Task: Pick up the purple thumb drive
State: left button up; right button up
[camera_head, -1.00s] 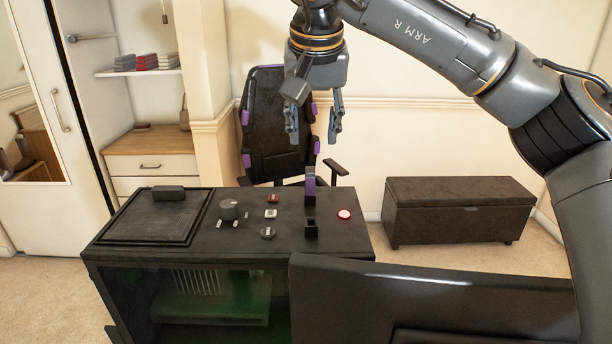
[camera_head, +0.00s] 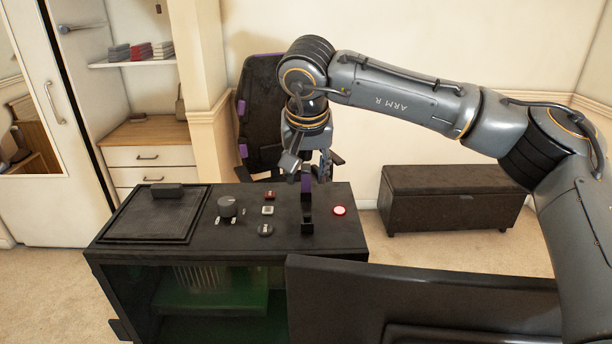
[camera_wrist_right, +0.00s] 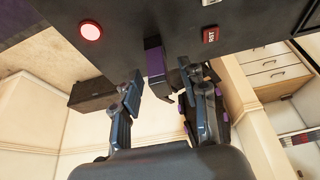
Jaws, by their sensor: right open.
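The purple thumb drive (camera_head: 307,184) stands upright in a black slot piece on top of the black computer case (camera_head: 290,234). In the right wrist view the drive (camera_wrist_right: 155,62) shows purple with a dark end, roughly midway between the finger lines. My right gripper (camera_head: 308,168) is open and points down just above the drive, partly covering its top. In the wrist view its two fingertips (camera_wrist_right: 162,80) are apart, one on each side of the drive's line. I cannot tell how far the drive reaches between them. My left gripper is not in view.
The case top also holds a knob (camera_head: 227,206), a red button (camera_head: 339,210), small switches and a dark mesh panel (camera_head: 152,216). A dark monitor back (camera_head: 420,300) stands in front. An office chair (camera_head: 262,120) and a brown bench (camera_head: 450,197) are behind.

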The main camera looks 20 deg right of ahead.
jog(key=shift+s+a, duration=0.1)
grip_shut()
jog(key=shift+r, duration=0.1)
jog(key=shift+r, duration=0.55)
jog(key=s+r+p, duration=0.1)
jog(key=s+r, duration=1.3)
jog(key=r, duration=0.2)
jog(key=shift+r, duration=0.2)
dwell(0.5)
jog(key=shift+a+f, duration=0.1)
